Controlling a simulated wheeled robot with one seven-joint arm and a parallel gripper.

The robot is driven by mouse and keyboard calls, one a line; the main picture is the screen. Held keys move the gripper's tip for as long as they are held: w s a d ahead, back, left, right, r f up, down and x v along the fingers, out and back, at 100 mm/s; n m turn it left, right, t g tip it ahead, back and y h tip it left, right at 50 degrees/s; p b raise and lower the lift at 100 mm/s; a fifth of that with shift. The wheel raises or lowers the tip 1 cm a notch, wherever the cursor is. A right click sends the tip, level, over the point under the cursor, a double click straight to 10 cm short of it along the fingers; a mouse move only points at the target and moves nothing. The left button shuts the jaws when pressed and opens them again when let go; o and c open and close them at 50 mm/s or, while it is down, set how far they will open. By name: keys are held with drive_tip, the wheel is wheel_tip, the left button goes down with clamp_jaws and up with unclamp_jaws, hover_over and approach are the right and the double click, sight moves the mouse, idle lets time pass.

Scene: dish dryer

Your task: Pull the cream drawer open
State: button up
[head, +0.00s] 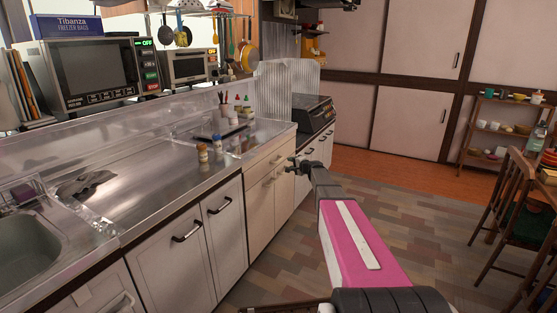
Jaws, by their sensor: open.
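The cream drawer (256,168) is the top front of the cream cabinet under the steel counter, in the middle of the head view. It looks shut and flush with the cabinet. A small handle (277,158) shows near its right part. My gripper (292,165) is open, just right of the drawer front at about handle height. It looks empty. It appears close to the handle, but I cannot tell whether they touch. My pink arm reaches up to it from the lower right and hides part of the floor.
White cabinet doors with dark handles (187,232) stand left of the cream cabinet (262,217). A black stove (312,112) is beyond it. Small bottles (203,154) stand on the counter. A wooden chair (512,205) is at the right. The tiled floor (420,205) between is clear.

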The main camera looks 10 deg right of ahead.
sight(280, 160)
drive_tip(key=x, duration=1)
drive_tip(key=shift+w+a+f, duration=0.15)
drive_tip(key=shift+w, duration=0.15)
clamp_jaws()
